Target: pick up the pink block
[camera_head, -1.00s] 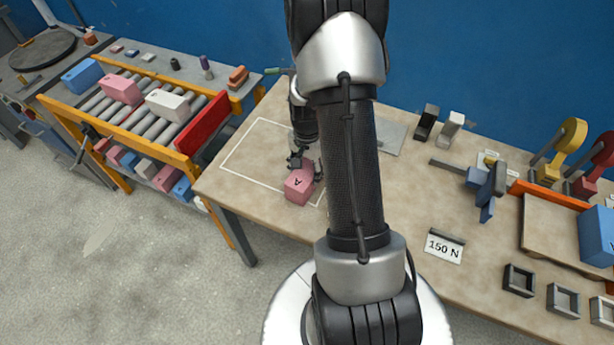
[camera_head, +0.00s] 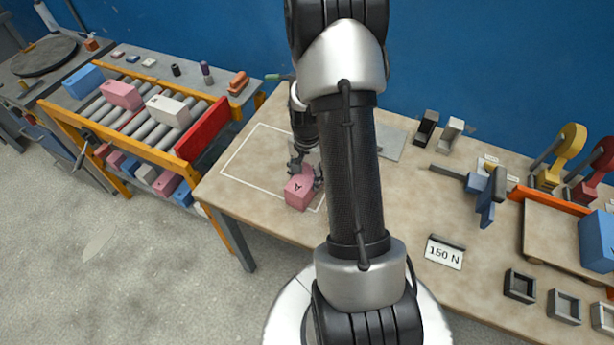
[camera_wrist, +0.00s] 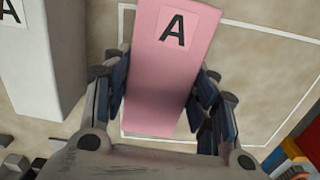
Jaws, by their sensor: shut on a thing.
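The pink block (camera_head: 299,191), marked with a black letter A, is at the front edge of the white-outlined area on the brown table. It also shows large in the wrist view (camera_wrist: 165,75), between the two fingers. My gripper (camera_head: 306,174) is shut on the block from both sides; in the wrist view my gripper (camera_wrist: 162,97) has one dark finger along each side face. I cannot tell whether the block touches the table or hangs just above it. My arm hides part of the table to the right of the block.
A white block with an A (camera_wrist: 45,60) stands left of the pink block in the wrist view. Left of the table is a roller rack (camera_head: 140,122) with blue, pink and white blocks. A 150 N sign (camera_head: 444,253), clamps and square frames lie to the right.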

